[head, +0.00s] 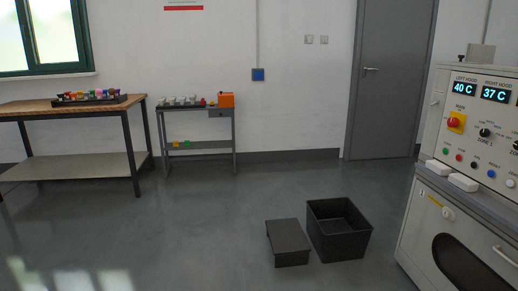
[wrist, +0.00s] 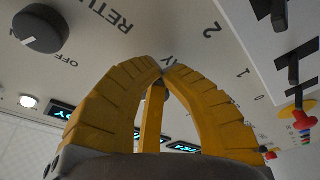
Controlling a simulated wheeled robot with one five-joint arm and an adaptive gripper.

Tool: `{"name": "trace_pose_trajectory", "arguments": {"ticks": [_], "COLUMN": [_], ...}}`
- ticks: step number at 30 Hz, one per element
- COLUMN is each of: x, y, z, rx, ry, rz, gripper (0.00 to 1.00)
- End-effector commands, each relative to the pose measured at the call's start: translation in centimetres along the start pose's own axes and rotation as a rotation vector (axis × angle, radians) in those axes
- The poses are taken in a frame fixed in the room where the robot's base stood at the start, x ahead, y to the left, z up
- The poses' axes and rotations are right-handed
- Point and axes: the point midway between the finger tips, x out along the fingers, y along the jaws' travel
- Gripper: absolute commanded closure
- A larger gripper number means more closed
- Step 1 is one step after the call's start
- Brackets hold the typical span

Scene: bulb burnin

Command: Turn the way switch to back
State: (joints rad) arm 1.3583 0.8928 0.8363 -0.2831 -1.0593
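In the wrist view my gripper (wrist: 163,72) has its two yellow fingers arched together, tips meeting in front of a pale panel (wrist: 200,20). A label ending in "Y" shows just beyond the tips, the rest of it covered by the fingers. Numbers 2, 1 and 0 are printed to the right. A small dark part shows behind the tips; I cannot tell whether it is the way switch or whether the tips touch it. No way switch can be made out for certain. My gripper is not in the head view.
A dark round knob (wrist: 40,28) with "OFF" and "RETU" lettering is at upper left in the wrist view. Black bracket-like parts and a red-and-yellow part (wrist: 303,119) are at right. In the head view, the control cabinet (head: 460,150) stands right; a dark open bin (head: 340,240) is on the floor.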

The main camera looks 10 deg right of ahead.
Motion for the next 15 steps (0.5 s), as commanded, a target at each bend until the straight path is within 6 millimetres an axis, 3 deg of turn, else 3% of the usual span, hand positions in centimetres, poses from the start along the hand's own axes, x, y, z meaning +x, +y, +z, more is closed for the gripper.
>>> {"name": "trace_pose_trajectory", "arguments": {"ticks": [15], "x": [0.09], "y": [0.20], "z": [-0.24], "rx": [0.000], "ry": [0.001], "rz": [-0.001], "gripper": [1.00]}}
